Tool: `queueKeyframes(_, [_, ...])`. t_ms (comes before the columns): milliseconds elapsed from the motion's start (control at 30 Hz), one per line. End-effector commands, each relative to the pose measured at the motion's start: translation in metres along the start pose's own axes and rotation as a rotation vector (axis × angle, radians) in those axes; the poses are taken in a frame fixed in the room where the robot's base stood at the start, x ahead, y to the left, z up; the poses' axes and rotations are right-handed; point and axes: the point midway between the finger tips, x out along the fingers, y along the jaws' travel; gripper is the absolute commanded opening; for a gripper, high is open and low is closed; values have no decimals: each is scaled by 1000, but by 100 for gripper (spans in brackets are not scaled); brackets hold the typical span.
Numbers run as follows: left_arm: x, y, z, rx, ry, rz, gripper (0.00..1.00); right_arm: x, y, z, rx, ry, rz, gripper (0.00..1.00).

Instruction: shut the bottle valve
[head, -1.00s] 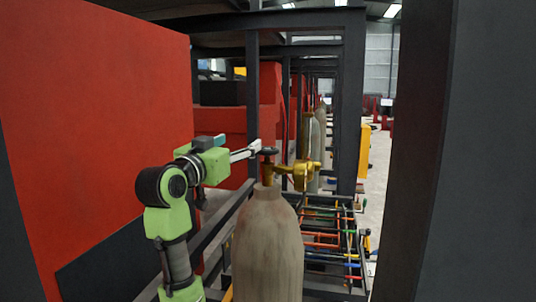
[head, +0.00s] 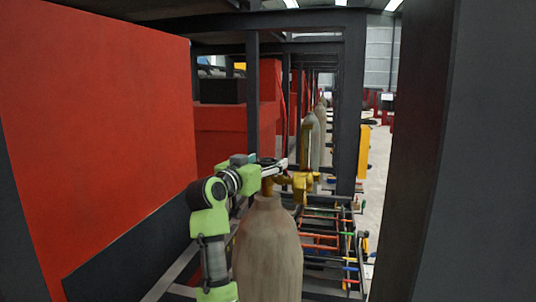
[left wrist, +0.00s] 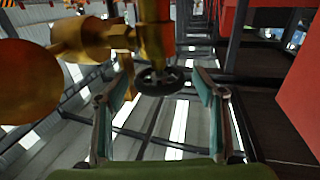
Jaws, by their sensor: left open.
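A tall grey-beige gas bottle (head: 267,250) stands upright in the middle of the head view. On its neck is a brass valve (head: 268,186) with a dark handwheel (head: 267,161) on top and brass fittings (head: 304,183) to the right. My left gripper (head: 279,166) is at handwheel height, its fingers partly overlapping the wheel in the picture. In the left wrist view the open fingers stand on either side of the dark handwheel (left wrist: 162,82), with gaps visible. The brass valve body (left wrist: 152,35) rises beyond it there. My right gripper is not in view.
A red panel (head: 100,130) fills the left, and a dark post (head: 412,150) stands close on the right. A rack of coloured bars (head: 325,240) lies behind the bottle. More bottles (head: 310,140) stand farther back. Open floor (head: 378,170) shows beyond, right of centre.

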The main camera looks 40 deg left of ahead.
Motion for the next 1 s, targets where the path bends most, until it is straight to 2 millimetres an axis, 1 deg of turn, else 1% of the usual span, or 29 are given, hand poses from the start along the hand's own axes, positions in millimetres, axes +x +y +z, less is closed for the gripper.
queueKeyframes(33, [5,0,-2,-2,-1,1,63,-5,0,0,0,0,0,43])
queueKeyframes(200, [14,0,0,-1,0,0,63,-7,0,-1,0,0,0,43])
queueKeyframes(467, [14,0,0,0,1,0,63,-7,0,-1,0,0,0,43])
queueKeyframes(567, [14,0,0,0,1,0,40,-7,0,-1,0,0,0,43])
queueKeyframes(600, [14,0,0,0,1,0,29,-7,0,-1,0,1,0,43])
queueKeyframes(633, [14,0,0,0,1,0,24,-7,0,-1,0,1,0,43])
queueKeyframes(867, [14,0,1,1,1,5,24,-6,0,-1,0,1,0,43])
queueKeyframes(1000, [14,-1,2,2,0,33,24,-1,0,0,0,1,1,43])
